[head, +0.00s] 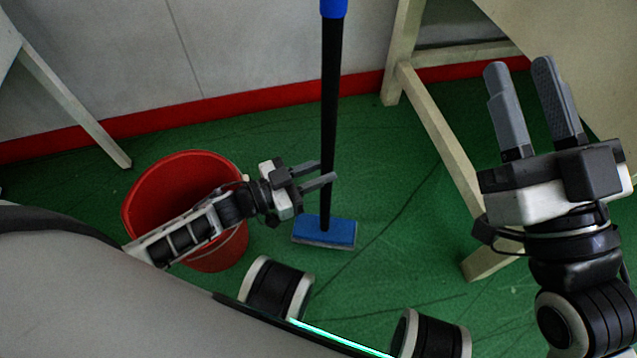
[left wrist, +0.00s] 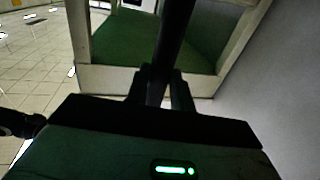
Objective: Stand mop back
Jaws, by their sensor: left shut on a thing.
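The mop (head: 330,110) has a black pole, a blue grip at the top edge of the head view, and a flat blue head (head: 324,232) on the green floor. It stands close to upright, in front of the wall. My left gripper (head: 328,174) is shut on the lower part of the pole. In the left wrist view the dark pole (left wrist: 170,45) rises between the two fingers of that gripper (left wrist: 160,85). My right gripper (head: 518,70) is open and empty at the right, pointing up, apart from the mop.
A red bucket (head: 150,195) stands on the floor at the left, partly behind my left arm. Pale wooden legs (head: 440,135) stand right of the mop, and another (head: 75,105) at the far left. A grey wall (head: 250,50) with a red skirting strip (head: 250,103) runs behind.

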